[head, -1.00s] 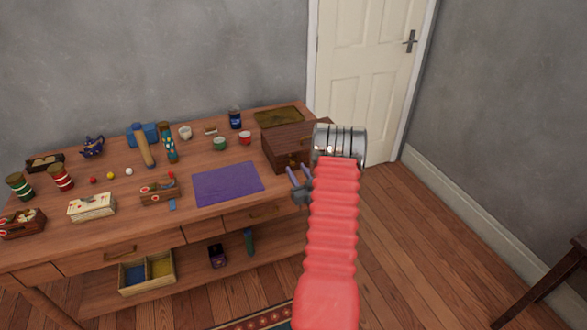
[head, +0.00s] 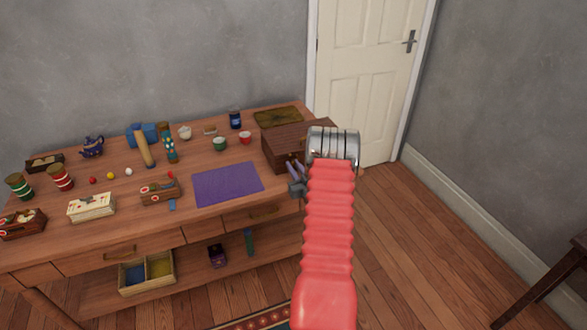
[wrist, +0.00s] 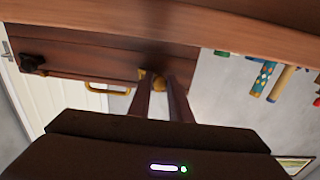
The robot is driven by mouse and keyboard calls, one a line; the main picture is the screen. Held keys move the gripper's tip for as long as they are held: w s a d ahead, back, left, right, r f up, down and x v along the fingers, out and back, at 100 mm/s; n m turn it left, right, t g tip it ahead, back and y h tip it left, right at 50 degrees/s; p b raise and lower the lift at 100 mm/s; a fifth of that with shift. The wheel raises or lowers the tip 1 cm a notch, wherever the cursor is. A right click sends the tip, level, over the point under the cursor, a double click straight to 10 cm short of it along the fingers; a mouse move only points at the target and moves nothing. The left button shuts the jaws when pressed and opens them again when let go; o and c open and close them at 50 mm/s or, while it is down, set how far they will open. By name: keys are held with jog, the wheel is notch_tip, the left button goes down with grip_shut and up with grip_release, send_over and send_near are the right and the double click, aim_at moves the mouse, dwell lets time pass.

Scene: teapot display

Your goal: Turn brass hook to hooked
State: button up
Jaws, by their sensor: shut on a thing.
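The dark wooden box (head: 281,150) stands at the right end of the table in the head view. Its front fills the upper left of the wrist view (wrist: 100,62), which is upside down. My gripper (head: 291,168) is at the front of the box. In the wrist view my gripper (wrist: 160,80) has its fingers closed on a small brass hook (wrist: 158,84) at the box front. The fingers hide much of the hook, so its exact angle cannot be told.
A brass handle (wrist: 107,90) and a dark knob (wrist: 33,63) show beside the hook in the wrist view. A purple mat (head: 228,184) lies bare left of the box. Open floor lies to the right.

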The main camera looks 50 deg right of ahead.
jog(key=shift+a, duration=0.15)
grip_shut()
jog(key=shift+w+n, duration=0.1)
jog(key=shift+n, duration=0.5)
jog(key=n, duration=0.5)
jog(key=shift+n, duration=0.3)
jog(key=n, duration=0.6)
jog(key=shift+n, duration=0.3)
jog(key=shift+f, duration=0.1)
jog(key=shift+o, duration=2.4)
grip_release()
jog(key=shift+o, duration=1.3)
